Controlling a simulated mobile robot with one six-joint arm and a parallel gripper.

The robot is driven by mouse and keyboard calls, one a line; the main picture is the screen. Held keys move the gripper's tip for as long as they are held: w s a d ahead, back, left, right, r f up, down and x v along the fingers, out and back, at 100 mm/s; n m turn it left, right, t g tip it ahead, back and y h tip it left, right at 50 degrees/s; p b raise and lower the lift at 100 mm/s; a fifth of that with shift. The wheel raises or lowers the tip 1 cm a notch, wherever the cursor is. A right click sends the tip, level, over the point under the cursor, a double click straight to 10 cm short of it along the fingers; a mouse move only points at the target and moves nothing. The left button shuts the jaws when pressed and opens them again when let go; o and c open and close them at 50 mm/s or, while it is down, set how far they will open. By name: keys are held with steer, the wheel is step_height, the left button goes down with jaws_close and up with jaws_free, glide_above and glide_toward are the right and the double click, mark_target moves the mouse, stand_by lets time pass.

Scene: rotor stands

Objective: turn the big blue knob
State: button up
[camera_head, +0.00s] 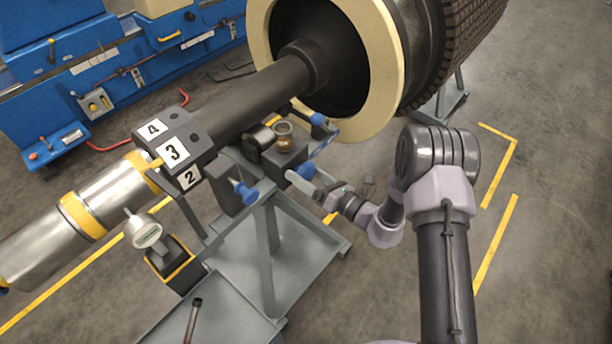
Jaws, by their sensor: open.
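Several blue knobs show on the grey rotor stand (268,245). One blue knob (245,192) sticks out at the stand's left front on a short shaft. Another blue knob (317,118) is at the far right end of the support. A blue part (306,170) shows just behind my gripper's tip, partly hidden by it. I cannot tell for sure which is the big one. My gripper (297,182) is open, close to the right side of the stand, pointing left. I cannot tell whether it touches the blue part.
A dark rotor shaft (250,98) lies across the stand and ends in a large cream ring (385,60). A glass cup (284,138) with brown contents sits on the support. Open floor lies to the right.

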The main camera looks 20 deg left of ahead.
steer(key=c, duration=1.4)
steer(key=n+b, duration=0.2)
steer(key=n, duration=0.2)
steer(key=shift+f+n+b, duration=0.15)
steer(key=shift+n+b, duration=0.15)
steer(key=shift+n, duration=0.1)
steer(key=shift+n+b, duration=1.1)
steer(key=shift+n, duration=0.8)
steer(key=o, duration=1.4)
